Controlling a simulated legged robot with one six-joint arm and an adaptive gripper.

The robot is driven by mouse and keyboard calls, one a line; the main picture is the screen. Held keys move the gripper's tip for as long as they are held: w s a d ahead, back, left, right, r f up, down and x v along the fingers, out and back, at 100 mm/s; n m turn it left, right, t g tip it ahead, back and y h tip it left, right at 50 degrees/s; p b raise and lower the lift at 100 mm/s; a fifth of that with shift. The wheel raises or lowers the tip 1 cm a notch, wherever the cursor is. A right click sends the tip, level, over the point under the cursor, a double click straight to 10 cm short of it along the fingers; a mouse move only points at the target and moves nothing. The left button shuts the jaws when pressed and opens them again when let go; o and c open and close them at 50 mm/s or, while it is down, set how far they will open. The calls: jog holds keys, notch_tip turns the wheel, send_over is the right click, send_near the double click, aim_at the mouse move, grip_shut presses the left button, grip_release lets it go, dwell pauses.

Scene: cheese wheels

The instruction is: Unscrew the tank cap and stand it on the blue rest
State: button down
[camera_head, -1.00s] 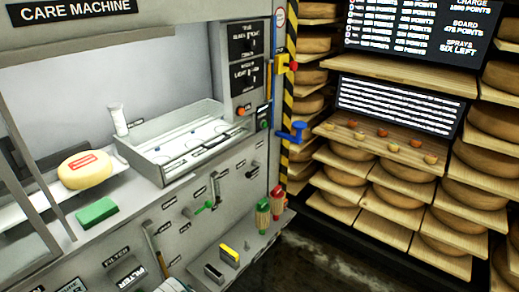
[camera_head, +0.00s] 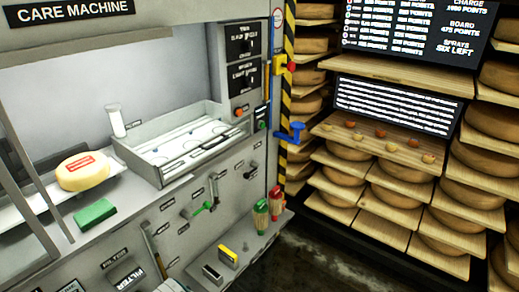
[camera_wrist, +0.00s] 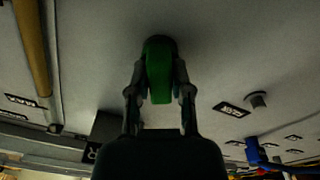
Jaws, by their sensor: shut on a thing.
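In the wrist view, my gripper (camera_wrist: 160,92) is shut on a green thing (camera_wrist: 158,62) that stands against a grey panel. It may be the tank cap; I cannot tell whether it still sits on its neck, as its far end is hidden. My gripper is not clear in the head view. A blue thing (camera_wrist: 253,152) shows at the lower right of the wrist view. A blue bracket (camera_head: 290,133) sticks out by the striped post in the head view; I cannot tell whether either is the blue rest.
The care machine's grey front carries a green-handled tap (camera_head: 205,208) and several levers. A low shelf holds a green bottle (camera_head: 261,213), a red bottle (camera_head: 277,204) and a yellow block (camera_head: 228,255). Cheese racks (camera_head: 395,205) stand at right. A yellow-brown bar (camera_wrist: 30,50) shows in the wrist view.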

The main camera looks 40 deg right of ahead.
jog(key=shift+c, duration=2.3)
grip_release()
jog(key=shift+f, duration=0.1)
jog(key=v, duration=1.2)
jog(key=shift+a, duration=0.1)
jog(key=shift+c, duration=0.3)
